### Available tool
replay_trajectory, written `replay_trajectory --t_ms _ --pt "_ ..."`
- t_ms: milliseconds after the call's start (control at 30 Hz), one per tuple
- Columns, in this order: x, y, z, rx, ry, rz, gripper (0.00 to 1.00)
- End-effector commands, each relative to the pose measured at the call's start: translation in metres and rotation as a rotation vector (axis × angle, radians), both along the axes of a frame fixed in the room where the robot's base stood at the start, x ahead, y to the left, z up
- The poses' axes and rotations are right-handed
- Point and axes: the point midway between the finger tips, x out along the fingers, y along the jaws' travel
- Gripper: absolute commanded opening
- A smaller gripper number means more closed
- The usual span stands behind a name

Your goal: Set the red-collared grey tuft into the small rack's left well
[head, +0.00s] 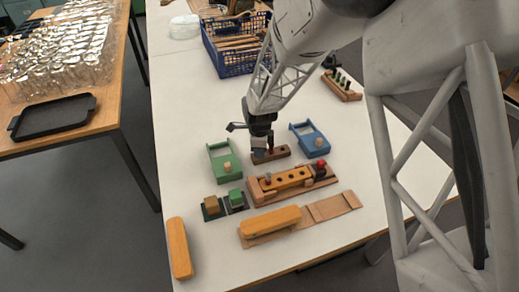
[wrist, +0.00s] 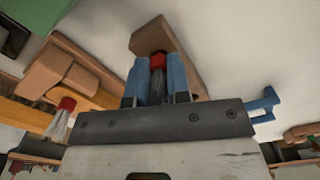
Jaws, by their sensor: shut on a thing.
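The small rack (head: 281,152) is a brown wooden block on the white table, just below my gripper (head: 267,146) in the head view. In the wrist view the rack (wrist: 150,38) lies behind the fingertips. My gripper (wrist: 157,84) has blue fingers shut on the red-collared grey tuft (wrist: 158,60). The red collar shows between the fingertips, with dark grey bristles toward the palm. The tuft's far end lies over or against the rack; I cannot tell whether it is in a well. The wells are mostly hidden by the gripper.
A longer wooden rack with an orange top (head: 292,178) stands close in front. A green tray (head: 225,160) is at left, a blue tray (head: 310,138) at right. Another red-collared tuft, with pale bristles (wrist: 57,124), shows in the wrist view. A blue crate (head: 231,62) stands farther back.

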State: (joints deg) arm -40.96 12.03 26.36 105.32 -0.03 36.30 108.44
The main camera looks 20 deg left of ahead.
Motion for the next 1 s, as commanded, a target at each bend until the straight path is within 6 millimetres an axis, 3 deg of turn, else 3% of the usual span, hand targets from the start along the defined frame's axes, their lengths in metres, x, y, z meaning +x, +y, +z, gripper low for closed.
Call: replay_trajectory --t_ms 800,833,1000 --pt "0.0001 0.0000 -0.0054 0.000 0.000 0.000 0.00" --pt "0.0001 0.0000 -0.0054 0.000 0.000 0.000 0.20" --pt "0.0000 0.0000 -0.0053 0.000 0.000 0.000 0.46"
